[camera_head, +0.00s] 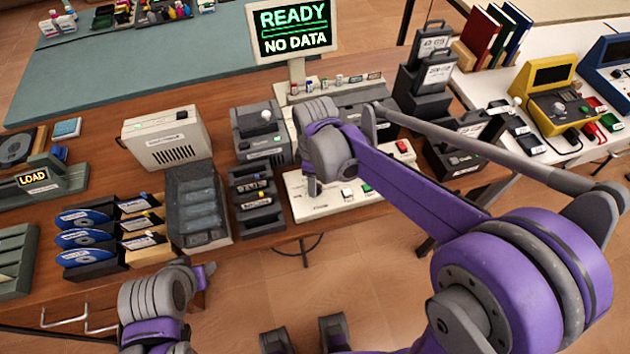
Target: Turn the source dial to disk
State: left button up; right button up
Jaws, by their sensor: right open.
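A pale control panel (302,207) lies at the front edge of the wooden bench, below the monitor. My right gripper (313,186) points down over the left part of this panel and is open. I cannot make out a source dial; my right wrist and arm cover part of the panel. The monitor (293,27) reads READY, NO DATA. My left gripper (205,272) is low in front of the bench, away from the panel; its jaws are not clear.
Left of the panel stand a dark cartridge rack (257,197), a grey tray (193,240) and blue disks (82,238) in holders. A beige box (166,138) stands behind. A yellow device (548,93) is on the white table at right. Floor in front is clear.

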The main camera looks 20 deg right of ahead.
jog(key=shift+f, duration=0.25)
grip_shut()
